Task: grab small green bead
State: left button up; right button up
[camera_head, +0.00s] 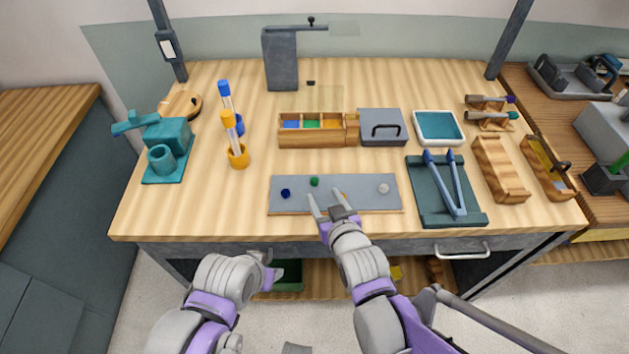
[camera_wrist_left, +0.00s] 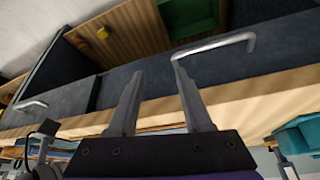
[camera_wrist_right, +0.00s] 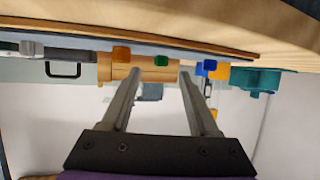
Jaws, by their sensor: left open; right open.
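The small green bead (camera_head: 314,182) sits on the grey mat (camera_head: 335,206), left of its middle. My right gripper (camera_head: 325,195) is open and empty over the mat's front part. Its fingertips are just on the near side of the bead, and no contact shows. In the right wrist view a green piece (camera_wrist_right: 161,60) shows between the open fingers (camera_wrist_right: 160,75), beyond the tips; it looks like the bead. My left gripper (camera_head: 274,266) is open in front of the bench, below the top's edge; its fingers (camera_wrist_left: 158,62) are empty in the left wrist view.
A dark blue bead (camera_head: 285,193) lies left of the green one and a pale bead (camera_head: 384,188) to the right. Behind the mat stands a wooden sectioned box (camera_head: 318,141). A green tray with blue tongs (camera_head: 450,192) is right of the mat.

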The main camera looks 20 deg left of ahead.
aim_at(316, 183)
jog(key=shift+r+x, duration=0.2)
jog(key=shift+x, duration=2.6)
jog(key=shift+a, duration=0.1)
jog(key=shift+c, duration=0.2)
grip_shut()
